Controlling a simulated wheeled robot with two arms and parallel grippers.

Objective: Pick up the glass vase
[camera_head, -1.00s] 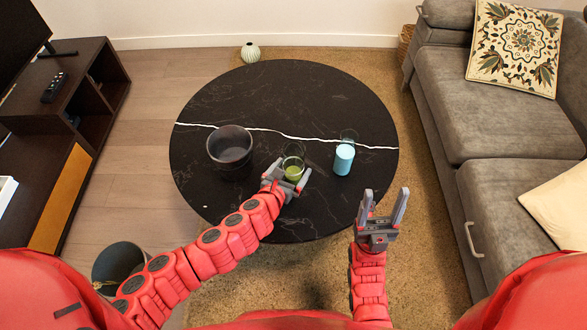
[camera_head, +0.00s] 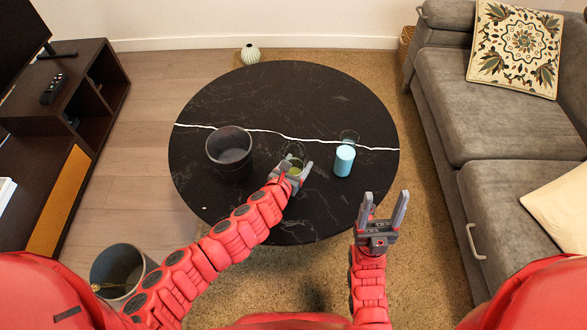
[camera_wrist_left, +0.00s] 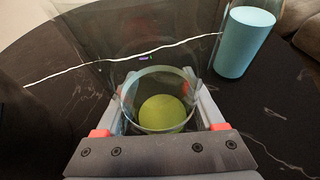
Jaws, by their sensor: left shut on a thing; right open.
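The glass vase (camera_head: 294,150) is clear, with something yellow-green showing low inside or through it. It is over the near middle of the black round table (camera_head: 290,90). My left gripper (camera_head: 297,174) is shut around it, its fingers on either side. In the left wrist view the clear glass (camera_wrist_left: 158,75) stands between the fingers (camera_wrist_left: 160,115), with the round green patch inside its rim. I cannot tell whether its base touches the table. My right gripper (camera_head: 384,212) is open and empty, fingers pointing up in the picture, off the table's near right edge.
A light-blue cylinder (camera_head: 344,161) stands right of the vase, with a clear glass rim (camera_head: 349,136) behind it. A dark pot (camera_head: 229,148) stands to the left. A grey sofa (camera_head: 480,110) is at right. A bin (camera_head: 120,270) stands on the floor at lower left.

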